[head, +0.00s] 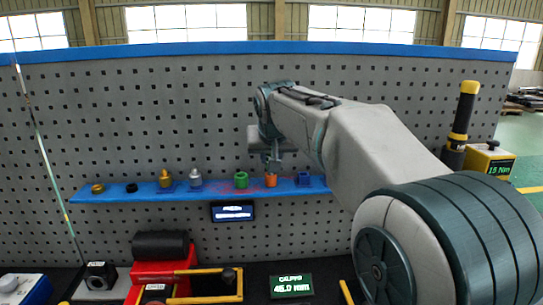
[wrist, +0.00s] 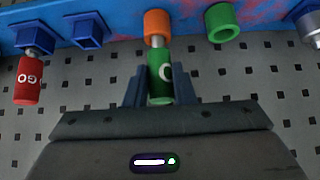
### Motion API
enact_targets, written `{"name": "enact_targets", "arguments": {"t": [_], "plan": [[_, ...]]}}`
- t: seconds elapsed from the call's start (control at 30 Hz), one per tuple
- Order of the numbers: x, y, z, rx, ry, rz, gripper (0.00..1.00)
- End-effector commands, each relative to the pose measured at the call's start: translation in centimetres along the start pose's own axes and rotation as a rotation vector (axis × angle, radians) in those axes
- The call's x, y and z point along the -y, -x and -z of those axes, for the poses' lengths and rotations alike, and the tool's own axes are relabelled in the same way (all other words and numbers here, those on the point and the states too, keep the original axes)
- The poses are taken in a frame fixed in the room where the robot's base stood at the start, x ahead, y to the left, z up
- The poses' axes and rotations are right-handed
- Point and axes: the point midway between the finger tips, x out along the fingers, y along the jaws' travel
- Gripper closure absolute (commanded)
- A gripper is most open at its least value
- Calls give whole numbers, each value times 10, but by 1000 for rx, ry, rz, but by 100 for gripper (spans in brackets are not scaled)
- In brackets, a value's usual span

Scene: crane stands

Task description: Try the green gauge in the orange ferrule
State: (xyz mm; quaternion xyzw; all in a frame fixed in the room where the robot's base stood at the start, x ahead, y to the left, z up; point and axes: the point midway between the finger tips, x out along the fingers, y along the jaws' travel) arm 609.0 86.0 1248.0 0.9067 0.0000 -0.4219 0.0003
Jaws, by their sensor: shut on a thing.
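My gripper (wrist: 160,85) is shut on the green gauge (wrist: 160,88), a green handle with white lettering and a grey metal pin. The pin points at the orange ferrule (wrist: 157,24) and its tip meets the ferrule's near end. I cannot tell how far, if at all, the pin is inside. In the head view my gripper (head: 272,165) is right above the orange ferrule (head: 271,182) on the blue shelf (head: 215,190). The green gauge is not distinct there.
A green ferrule (wrist: 222,22) stands beside the orange one. On the other side are blue holders (wrist: 86,32) and a red gauge (wrist: 30,80). Brass and silver pieces (head: 165,178) sit farther left on the shelf. A pegboard (head: 150,110) rises behind.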

Motion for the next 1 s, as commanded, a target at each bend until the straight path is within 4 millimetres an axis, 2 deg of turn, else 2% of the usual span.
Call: {"name": "enact_targets", "arguments": {"t": [0.37, 1.0], "plan": [[0, 3, 2, -1, 0, 0, 100], [0, 27, 23, -2, 0, 0, 100]]}}
